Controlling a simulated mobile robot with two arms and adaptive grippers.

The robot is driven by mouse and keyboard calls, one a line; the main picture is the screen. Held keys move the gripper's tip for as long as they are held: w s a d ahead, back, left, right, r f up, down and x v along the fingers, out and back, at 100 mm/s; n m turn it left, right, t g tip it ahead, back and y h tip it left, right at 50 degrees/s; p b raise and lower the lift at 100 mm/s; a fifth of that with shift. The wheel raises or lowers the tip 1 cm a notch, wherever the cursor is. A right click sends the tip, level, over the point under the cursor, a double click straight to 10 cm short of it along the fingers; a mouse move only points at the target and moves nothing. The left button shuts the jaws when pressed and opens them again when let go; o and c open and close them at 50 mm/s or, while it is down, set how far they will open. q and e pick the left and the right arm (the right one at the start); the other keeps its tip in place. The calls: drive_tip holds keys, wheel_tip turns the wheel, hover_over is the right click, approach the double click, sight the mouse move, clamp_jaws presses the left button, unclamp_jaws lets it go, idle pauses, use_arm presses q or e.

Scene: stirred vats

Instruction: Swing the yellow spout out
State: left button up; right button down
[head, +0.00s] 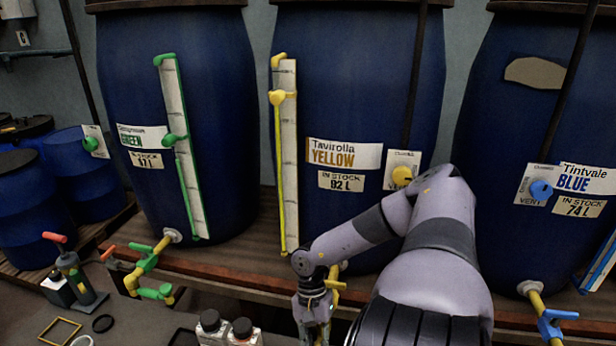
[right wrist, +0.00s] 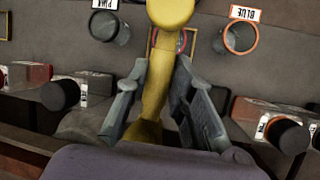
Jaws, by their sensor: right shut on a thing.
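The yellow spout (right wrist: 153,92) runs between the two fingers of my right gripper (right wrist: 160,95) in the right wrist view, with a rounded yellow end (right wrist: 170,10) at the top. My right gripper is shut on it. In the head view my right gripper (head: 318,308) is low in front of the yellow vat (head: 345,90), labelled Tavirolla Yellow. A piece of the yellow tap (head: 335,283) shows beside the gripper; my arm and gripper hide most of the spout there. My left gripper is not in view.
The green vat (head: 180,80) with its green-handled tap (head: 150,262) is on the left; the blue vat (head: 520,100) is on the right. Bottles (head: 212,325) stand on the bench below. In the wrist view, a cup (right wrist: 240,37) near a BLUE label stands beyond the gripper.

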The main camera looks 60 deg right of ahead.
drive_tip(key=shift+s+n, duration=0.2)
drive_tip(key=shift+n, duration=0.1)
idle(0.4)
drive_tip(key=c, duration=1.4)
unclamp_jaws()
drive_tip(key=shift+d+r, duration=0.1)
drive_tip(key=v, duration=1.1)
drive_tip(key=shift+w+r, duration=0.2)
drive_tip(key=shift+r, duration=0.15)
